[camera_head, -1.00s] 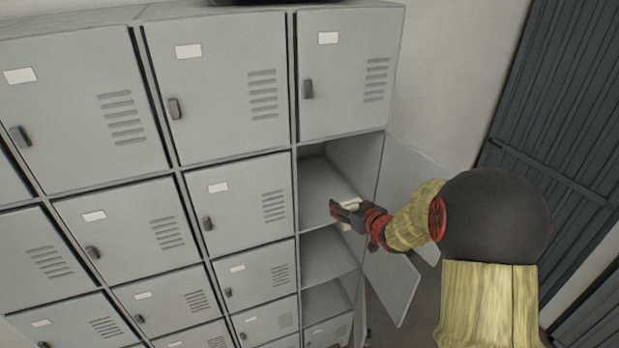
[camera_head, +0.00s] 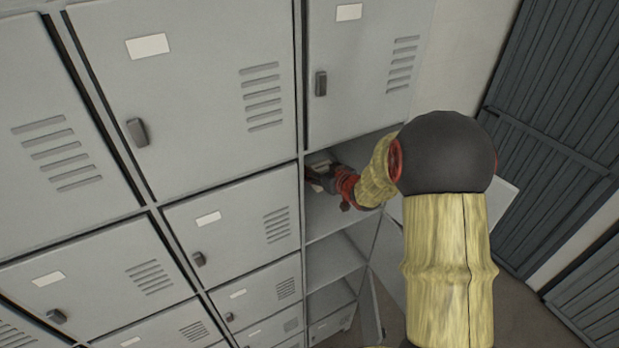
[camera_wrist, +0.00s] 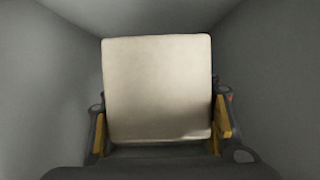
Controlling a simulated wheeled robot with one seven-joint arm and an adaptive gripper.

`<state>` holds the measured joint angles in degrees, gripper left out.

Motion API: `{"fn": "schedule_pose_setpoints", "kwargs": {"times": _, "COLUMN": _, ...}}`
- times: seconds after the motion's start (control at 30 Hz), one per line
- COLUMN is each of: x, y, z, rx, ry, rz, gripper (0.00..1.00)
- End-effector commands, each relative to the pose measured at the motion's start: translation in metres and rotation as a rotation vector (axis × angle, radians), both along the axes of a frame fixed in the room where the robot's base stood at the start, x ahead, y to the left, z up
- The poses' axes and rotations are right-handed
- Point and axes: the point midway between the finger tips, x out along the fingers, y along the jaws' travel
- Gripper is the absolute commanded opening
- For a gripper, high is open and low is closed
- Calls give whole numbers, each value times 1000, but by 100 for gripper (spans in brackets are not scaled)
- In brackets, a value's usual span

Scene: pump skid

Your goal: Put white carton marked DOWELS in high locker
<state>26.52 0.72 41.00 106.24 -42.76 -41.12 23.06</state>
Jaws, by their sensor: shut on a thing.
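A white carton (camera_wrist: 158,88) fills the middle of the wrist view, between the two fingers of my gripper (camera_wrist: 160,135). No marking shows on the face I see. In the head view my red and dark gripper (camera_head: 326,180) is inside an open locker compartment (camera_head: 335,217) in the upper part of the right column. My gripper is shut on the carton. Only a small pale part of the carton (camera_head: 321,160) shows there. The wrist view shows grey compartment walls on both sides. I cannot tell whether the carton touches the compartment floor.
Shut grey locker doors (camera_head: 185,90) stand above and to the left. Two more open compartments (camera_head: 333,262) lie below. An open door (camera_head: 385,260) hangs at the right, partly behind my arm. A dark ribbed panel (camera_head: 560,130) stands farther right.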

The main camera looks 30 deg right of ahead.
Motion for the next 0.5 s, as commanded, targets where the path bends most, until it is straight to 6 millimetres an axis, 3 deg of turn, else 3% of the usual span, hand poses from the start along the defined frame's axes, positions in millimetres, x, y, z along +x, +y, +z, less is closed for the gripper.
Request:
{"fn": "schedule_pose_setpoints", "kwargs": {"times": 0.1, "x": -1, "y": 0, "z": -24, "rx": 3, "ry": 4, "rz": 0, "gripper": 19}}
{"fn": "schedule_pose_setpoints", "kwargs": {"times": 0.5, "x": 0, "y": 0, "z": -63, "rx": 2, "ry": 2, "rz": 0, "gripper": 19}}
